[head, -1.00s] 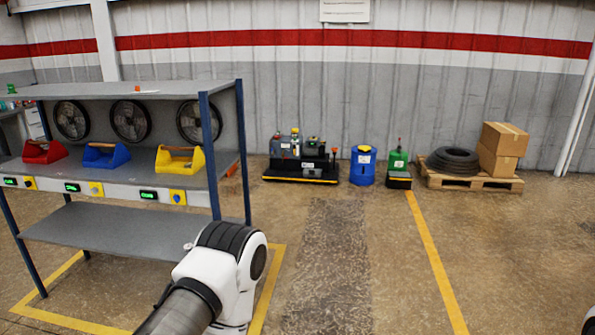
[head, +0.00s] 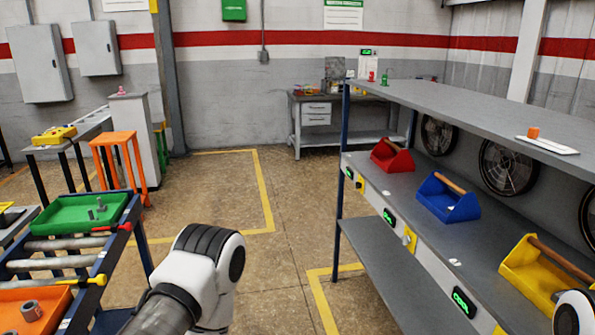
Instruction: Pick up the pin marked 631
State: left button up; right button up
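No number 631 can be read on anything in view, so I cannot tell which thing is the marked pin. Small grey peg-like parts (head: 101,204) stand in a green tray (head: 62,226) on the cart at the left. A short grey ring-like part (head: 31,311) lies in an orange tray (head: 58,312) nearer to me. My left arm shows at the bottom centre, but its gripper is out of view. A piece of my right arm shows at the lower right edge, and its gripper is out of view too.
A grey shelf unit (head: 455,103) on the right holds red (head: 392,160), blue (head: 447,207) and yellow (head: 535,275) toolboxes. An orange stool (head: 120,140) stands at the left, and a workbench (head: 296,118) at the back. The floor between cart and shelf is clear.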

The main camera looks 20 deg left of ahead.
aim_at(89, 211)
jog(key=i+j+u, duration=0.2)
jog(key=i+u, duration=0.75)
jog(key=i+l+u, duration=0.2)
jog(key=i+u, duration=0.25)
jog(key=i, duration=0.2)
jog(key=i+l+u, duration=1.35)
jog(key=l+u, duration=0.25)
jog(key=i+l+u, duration=0.15)
jog(key=l+u, duration=0.15)
jog(key=l, duration=0.2)
jog(key=i+l+u, duration=0.1)
jog(key=l+u, duration=0.55)
jog(key=l, duration=0.25)
